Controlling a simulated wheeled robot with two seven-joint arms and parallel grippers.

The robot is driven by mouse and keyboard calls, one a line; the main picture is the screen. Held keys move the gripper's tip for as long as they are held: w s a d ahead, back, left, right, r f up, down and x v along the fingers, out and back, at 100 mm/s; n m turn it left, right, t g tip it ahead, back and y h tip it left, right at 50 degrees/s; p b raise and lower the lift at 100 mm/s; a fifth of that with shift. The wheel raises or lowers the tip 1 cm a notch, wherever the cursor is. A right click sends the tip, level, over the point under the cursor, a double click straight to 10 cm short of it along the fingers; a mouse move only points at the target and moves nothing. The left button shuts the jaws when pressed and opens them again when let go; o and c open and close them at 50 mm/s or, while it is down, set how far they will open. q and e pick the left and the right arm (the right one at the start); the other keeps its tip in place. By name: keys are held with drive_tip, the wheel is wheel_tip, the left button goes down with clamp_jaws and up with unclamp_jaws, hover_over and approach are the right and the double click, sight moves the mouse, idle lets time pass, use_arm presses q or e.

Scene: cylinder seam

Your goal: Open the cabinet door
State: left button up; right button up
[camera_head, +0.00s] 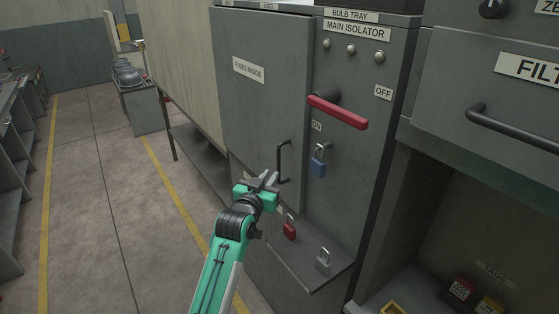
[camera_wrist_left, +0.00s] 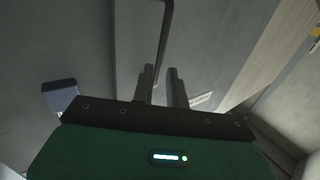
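The grey cabinet door (camera_head: 262,75), labelled as having fuses inside, looks shut and flush with its frame. Its dark vertical bar handle (camera_head: 284,160) is on the door's lower right. My left gripper (camera_head: 270,181) is just left of and beside the handle's lower part. In the left wrist view, the two fingers (camera_wrist_left: 163,86) stand apart with a gap, and the handle bar (camera_wrist_left: 164,25) runs down towards that gap. I cannot tell whether the bar is between the fingers or touches one. My right gripper is not in view.
A red isolator lever (camera_head: 338,113) and a hanging blue padlock (camera_head: 318,161) are right of the door. A red padlock (camera_head: 290,228) and a grey padlock (camera_head: 323,261) are at the ledge (camera_head: 305,272) below. Open floor (camera_head: 110,220) lies left.

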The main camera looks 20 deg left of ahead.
sight(278, 165)
use_arm(q)
drive_tip(key=w, duration=0.2)
drive_tip(key=w+p, duration=0.1)
drive_tip(key=w, duration=0.2)
drive_tip(key=w+p, duration=0.1)
drive_tip(key=w, duration=0.1)
drive_tip(key=shift+w+d, duration=0.25)
drive_tip(key=shift+w, duration=0.15)
clamp_jaws()
